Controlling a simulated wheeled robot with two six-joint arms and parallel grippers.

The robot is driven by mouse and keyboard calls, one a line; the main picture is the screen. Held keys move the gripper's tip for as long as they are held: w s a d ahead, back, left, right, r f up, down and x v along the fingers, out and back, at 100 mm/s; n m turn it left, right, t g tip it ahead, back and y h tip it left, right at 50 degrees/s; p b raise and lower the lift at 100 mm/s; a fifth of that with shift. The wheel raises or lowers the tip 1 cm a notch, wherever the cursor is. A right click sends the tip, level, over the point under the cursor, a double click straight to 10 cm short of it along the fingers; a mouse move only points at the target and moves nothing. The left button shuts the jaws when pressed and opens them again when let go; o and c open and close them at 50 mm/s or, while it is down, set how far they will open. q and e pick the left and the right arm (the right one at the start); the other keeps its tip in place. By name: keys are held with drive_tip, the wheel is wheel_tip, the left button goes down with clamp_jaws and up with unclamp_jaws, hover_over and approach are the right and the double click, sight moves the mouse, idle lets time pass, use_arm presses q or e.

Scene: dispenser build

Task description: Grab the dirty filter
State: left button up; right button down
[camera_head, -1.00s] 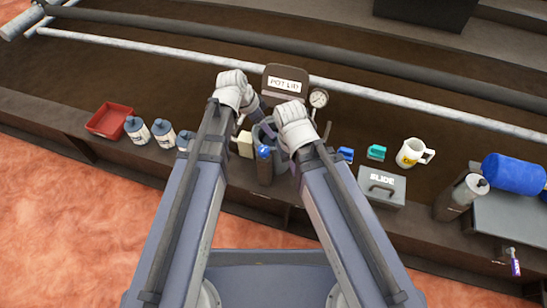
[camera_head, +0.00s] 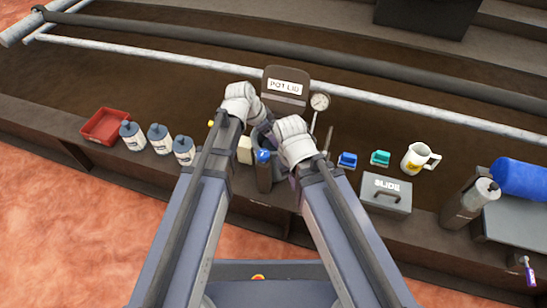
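I cannot clearly make out a dirty filter. A grey pot (camera_head: 259,135) stands on the brown bench between my two wrists, largely covered by them. A dark cylinder (camera_head: 264,179) with a blue top (camera_head: 263,156) stands at its front. My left gripper (camera_head: 258,112) is at the pot's back left; its fingers are mostly hidden by its white wrist. My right gripper (camera_head: 284,163) is at the pot's right side, its fingers also hidden behind the wrist and arm. Whether either holds anything does not show.
A "POT LID" panel (camera_head: 286,86) and a gauge (camera_head: 319,102) stand behind. A red tray (camera_head: 105,126) and several bottles (camera_head: 160,138) are left. Blue (camera_head: 347,160) and teal (camera_head: 380,158) pieces, a white mug (camera_head: 419,158), a "SLIDE" box (camera_head: 386,194) and a blue cylinder (camera_head: 521,179) are right.

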use_arm(q)
drive_tip(key=b+x, duration=0.1)
drive_tip(key=x, duration=0.1)
drive_tip(key=shift+f, duration=0.3)
clamp_jaws()
idle(0.3)
idle(0.8)
